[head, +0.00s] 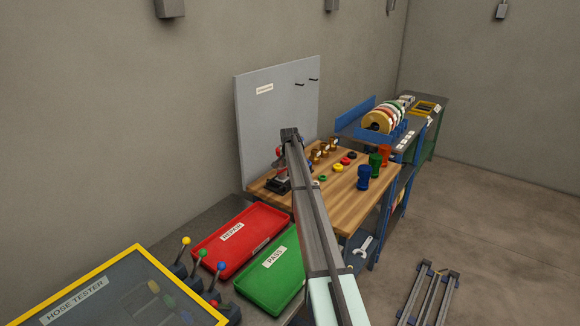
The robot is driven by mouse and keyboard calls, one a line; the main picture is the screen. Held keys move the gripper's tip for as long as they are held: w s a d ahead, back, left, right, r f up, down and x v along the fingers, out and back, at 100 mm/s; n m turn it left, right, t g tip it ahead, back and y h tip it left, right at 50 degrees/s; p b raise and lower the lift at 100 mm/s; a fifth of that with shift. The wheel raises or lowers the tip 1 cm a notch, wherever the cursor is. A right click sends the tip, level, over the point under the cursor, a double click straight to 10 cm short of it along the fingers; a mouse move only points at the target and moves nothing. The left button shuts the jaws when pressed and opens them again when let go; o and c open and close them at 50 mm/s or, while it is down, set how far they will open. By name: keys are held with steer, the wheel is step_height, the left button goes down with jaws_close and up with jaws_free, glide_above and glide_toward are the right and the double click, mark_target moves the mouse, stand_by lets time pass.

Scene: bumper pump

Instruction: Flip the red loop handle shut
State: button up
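A small dark device with red parts (279,153) stands at the left end of the wooden bench top, close to the grey backboard. It is small in the head view and partly covered by my arm. I cannot make out a loop handle on it or whether that handle is open or shut. My arm reaches from the bottom of the view up to this device. The end of my arm is beside or over the device. My gripper's fingers cannot be made out there, and I cannot tell whether they touch anything.
Several brass fittings (324,148), coloured rings (338,167) and blue, green and red cups (364,177) stand on the wooden bench (350,204). A red tray (205,253), a green tray (256,288) and the hose tester (110,300) with coloured levers lie nearer.

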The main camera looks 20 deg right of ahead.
steer(key=v, duration=1.2)
stand_by(0.4)
